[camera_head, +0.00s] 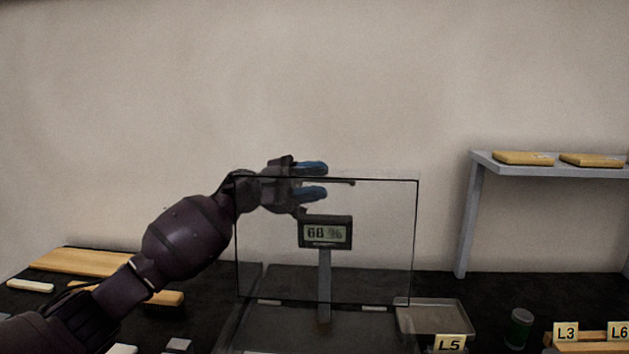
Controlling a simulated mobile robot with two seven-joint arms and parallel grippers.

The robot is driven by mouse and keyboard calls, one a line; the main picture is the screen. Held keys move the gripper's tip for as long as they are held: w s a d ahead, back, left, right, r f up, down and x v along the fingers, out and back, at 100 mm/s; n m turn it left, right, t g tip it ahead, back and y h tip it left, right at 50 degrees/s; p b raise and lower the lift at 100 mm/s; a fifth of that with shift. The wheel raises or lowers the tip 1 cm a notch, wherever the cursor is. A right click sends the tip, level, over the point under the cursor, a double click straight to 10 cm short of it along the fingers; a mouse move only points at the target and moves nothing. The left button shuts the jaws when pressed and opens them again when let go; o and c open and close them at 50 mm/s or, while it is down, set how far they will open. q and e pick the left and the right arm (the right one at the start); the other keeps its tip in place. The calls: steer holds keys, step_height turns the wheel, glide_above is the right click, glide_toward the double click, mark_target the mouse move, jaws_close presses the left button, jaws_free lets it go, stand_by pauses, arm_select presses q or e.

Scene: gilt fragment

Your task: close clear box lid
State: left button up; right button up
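The clear lid (385,245) is a see-through panel with thin dark edges. It stands raised, nearly upright, above the clear box (285,338), whose lower part is cut off by the bottom of the picture. Two small light hinge-like pieces show along the lid's lower edge. My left gripper (312,181) is at the lid's top edge, left of its middle. A short dark bar lies just right of the fingers. I cannot tell whether they touch the lid. My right gripper is out of view.
A display reading 68 % (325,233) on a post shows through the lid. A shallow tray (433,317), a green can (519,328) and label cards (566,332) are at right. A grey shelf (550,171) holds yellowish blocks. Boards (85,262) lie at left.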

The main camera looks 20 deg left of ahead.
arm_select(q)
steer(key=shift+c, duration=0.2)
jaws_close()
steer(key=shift+r, duration=0.1)
